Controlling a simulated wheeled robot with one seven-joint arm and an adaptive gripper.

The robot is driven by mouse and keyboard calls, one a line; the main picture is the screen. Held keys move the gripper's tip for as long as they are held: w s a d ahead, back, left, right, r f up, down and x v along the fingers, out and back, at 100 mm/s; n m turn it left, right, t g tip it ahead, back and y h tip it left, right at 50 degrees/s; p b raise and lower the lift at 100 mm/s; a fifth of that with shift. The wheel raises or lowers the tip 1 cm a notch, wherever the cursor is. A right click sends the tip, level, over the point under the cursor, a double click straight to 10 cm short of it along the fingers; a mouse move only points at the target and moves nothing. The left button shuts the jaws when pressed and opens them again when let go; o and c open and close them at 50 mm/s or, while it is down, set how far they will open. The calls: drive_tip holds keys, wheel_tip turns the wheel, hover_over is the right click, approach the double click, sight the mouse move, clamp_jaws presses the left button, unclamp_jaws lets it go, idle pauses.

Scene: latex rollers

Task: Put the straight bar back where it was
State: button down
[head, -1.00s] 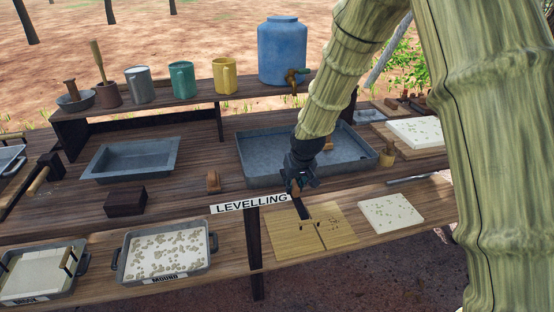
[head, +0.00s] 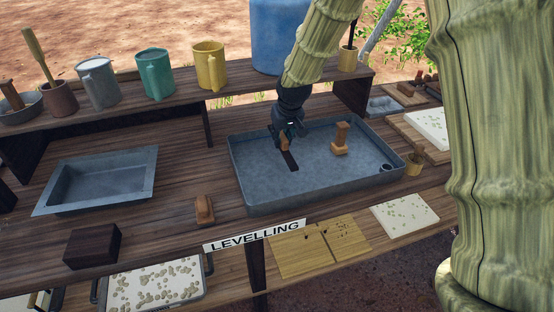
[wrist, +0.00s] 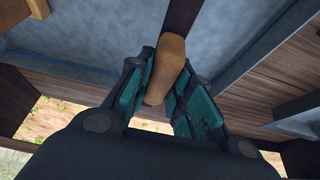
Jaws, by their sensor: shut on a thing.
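My gripper (head: 286,138) is shut on the wooden handle of a straight dark bar (head: 290,160). The bar slants down from the gripper, over the left part of the large grey tray (head: 240,190). I cannot tell whether its lower end touches the tray floor. In the wrist view the tan handle (wrist: 167,62) lies between the teal finger pads, and the dark bar (wrist: 183,14) runs out of the top of the picture.
A wooden-handled tool (head: 340,138) stands in the tray to the right of my gripper. Mugs and a blue water barrel (head: 275,35) stand on the raised shelf behind. A wooden block tool (head: 205,210) stands left of the tray, and a yellow board (head: 300,258) lies below.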

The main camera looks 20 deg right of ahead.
sight(286, 145)
wheel_tip(286, 145, down, 5)
drive_tip(key=shift+w+f+p, duration=0.1)
drive_tip(key=shift+p, duration=0.25)
drive_tip(key=shift+s+f, duration=0.2)
drive_tip(key=shift+f, duration=0.25)
drive_tip(key=shift+f+p, duration=0.35)
drive_tip(key=shift+f, duration=1.35)
drive_tip(key=shift+f, duration=0.15)
drive_tip(key=c, duration=1.3)
unclamp_jaws()
drive_tip(key=shift+b+v, duration=0.65)
drive_tip(key=shift+v, duration=5.5)
